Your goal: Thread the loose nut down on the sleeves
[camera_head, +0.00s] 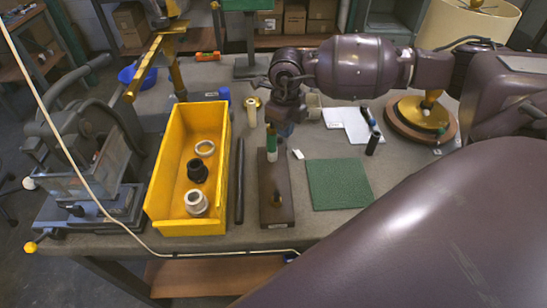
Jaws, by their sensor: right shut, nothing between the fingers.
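A dark brown block (276,213) lies lengthwise on the bench at centre. A slim upright piece (271,156), green with a pale band, stands at its far end, and a small dark brassy piece (277,198) stands nearer its front. I cannot tell which of these are sleeves or a loose nut. My right gripper (285,129) points down just above and right of the slim piece, shut and empty; its fingers are small and partly dark. A yellow bin (161,196) to the left holds a pale ring (205,148), a black collar (197,171) and a whitish collar (196,203). My left gripper is not in view.
A dark rod (239,182) lies between bin and block. A green mat (338,184) lies right of the block, with a black cylinder (373,144) and a brass lamp base (420,114) beyond. A grey machine (88,165) stands left. My right arm covers the right side.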

